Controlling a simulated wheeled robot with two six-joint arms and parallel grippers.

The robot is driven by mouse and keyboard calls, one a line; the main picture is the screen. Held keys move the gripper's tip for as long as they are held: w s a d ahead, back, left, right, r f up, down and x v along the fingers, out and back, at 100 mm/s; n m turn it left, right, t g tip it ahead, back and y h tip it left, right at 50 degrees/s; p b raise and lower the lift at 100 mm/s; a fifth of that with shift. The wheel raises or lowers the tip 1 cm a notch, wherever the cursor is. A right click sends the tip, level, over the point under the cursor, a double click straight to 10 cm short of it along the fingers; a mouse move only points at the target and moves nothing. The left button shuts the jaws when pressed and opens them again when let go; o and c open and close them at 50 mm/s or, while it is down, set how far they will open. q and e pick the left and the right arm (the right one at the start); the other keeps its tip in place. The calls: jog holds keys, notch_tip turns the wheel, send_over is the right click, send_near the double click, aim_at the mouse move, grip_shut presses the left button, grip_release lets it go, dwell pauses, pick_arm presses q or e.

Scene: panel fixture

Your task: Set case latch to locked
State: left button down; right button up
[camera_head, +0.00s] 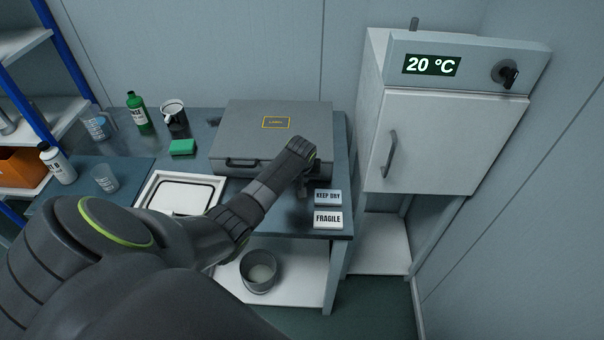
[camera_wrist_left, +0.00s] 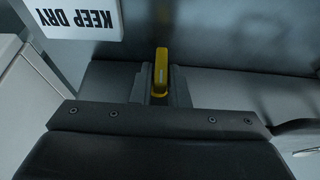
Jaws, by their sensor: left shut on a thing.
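The grey case (camera_head: 225,135) lies closed on the bench, with a dark handle (camera_head: 242,162) on its front and a yellow-framed label on its lid. My left gripper (camera_head: 308,182) is at the right part of the case's front; my own arm hides the contact from the head view. In the left wrist view, the yellow latch (camera_wrist_left: 161,72) stands between the two dark fingers of my left gripper (camera_wrist_left: 160,88), which is shut on it. The latch's far end points toward the top of that picture. I cannot read any lock marking. My right gripper is not in view.
A KEEP DRY block (camera_head: 328,197) and a FRAGILE block (camera_head: 328,220) lie close to the left gripper at the bench's right front. A white tray (camera_head: 150,190), green sponge (camera_head: 182,147), mug (camera_head: 174,115) and bottles stand left. An oven-like cabinet (camera_head: 425,135) stands right.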

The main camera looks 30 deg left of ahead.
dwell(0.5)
pick_arm(q)
jog(key=c, duration=1.5)
grip_release()
jog(key=v, duration=1.7)
jog(key=shift+s+a+r, duration=0.15)
jog(key=shift+s, duration=0.15)
